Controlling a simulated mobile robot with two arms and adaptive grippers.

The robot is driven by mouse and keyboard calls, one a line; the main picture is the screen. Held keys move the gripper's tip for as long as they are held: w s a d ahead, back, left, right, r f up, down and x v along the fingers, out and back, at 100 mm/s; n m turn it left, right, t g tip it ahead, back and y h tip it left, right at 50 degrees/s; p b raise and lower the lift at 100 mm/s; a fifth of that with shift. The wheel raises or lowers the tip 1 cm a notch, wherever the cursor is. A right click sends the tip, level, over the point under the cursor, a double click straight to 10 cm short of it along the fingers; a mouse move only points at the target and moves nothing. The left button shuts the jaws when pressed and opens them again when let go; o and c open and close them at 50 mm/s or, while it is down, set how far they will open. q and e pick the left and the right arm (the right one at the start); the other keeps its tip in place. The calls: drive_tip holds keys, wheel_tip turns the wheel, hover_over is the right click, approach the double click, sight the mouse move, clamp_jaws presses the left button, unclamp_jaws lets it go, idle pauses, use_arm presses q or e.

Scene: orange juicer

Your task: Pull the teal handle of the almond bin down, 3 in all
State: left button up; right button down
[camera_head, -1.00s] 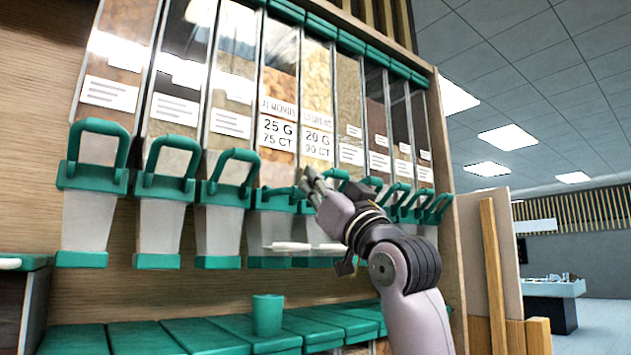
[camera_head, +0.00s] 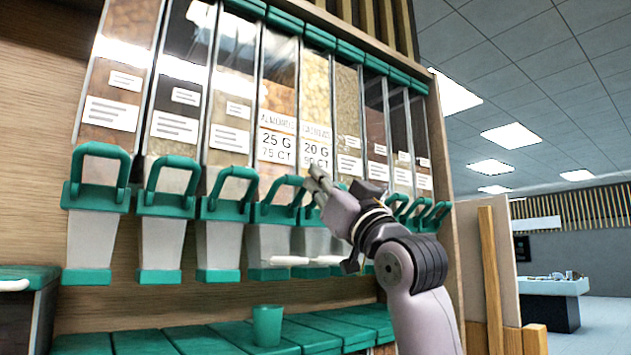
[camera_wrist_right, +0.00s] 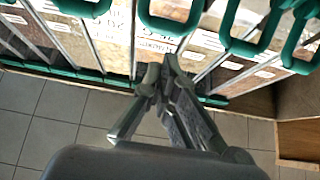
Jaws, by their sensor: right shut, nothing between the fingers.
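The almond bin (camera_head: 278,105) is a clear upright dispenser labelled "25 G 75 CT" in the head view. Its teal handle (camera_head: 284,181) is a loop standing up at the spout, similar to the neighbouring handles. My right gripper (camera_head: 314,180) is shut and empty. Its fingertips appear just right of the almond handle, in front of the neighbouring "20 G" bin; whether they touch anything is unclear. In the right wrist view the shut fingers (camera_wrist_right: 163,68) point toward the row of teal loops; I cannot tell which loop is the almond one. My left gripper is out of view.
Similar bins with teal handles stand close on both sides. A teal cup (camera_head: 267,325) stands on the teal-topped ledge (camera_head: 180,338) below the spouts. A wooden side panel (camera_head: 445,220) bounds the rack at the right; open room lies beyond.

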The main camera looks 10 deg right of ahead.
drive_tip(key=s+d+f+b, duration=0.2)
drive_tip(key=s+f+b, duration=0.2)
drive_tip(key=f, duration=0.2)
drive_tip(key=shift+s+f, duration=0.2)
drive_tip(key=shift+f, duration=0.05)
idle(1.0)
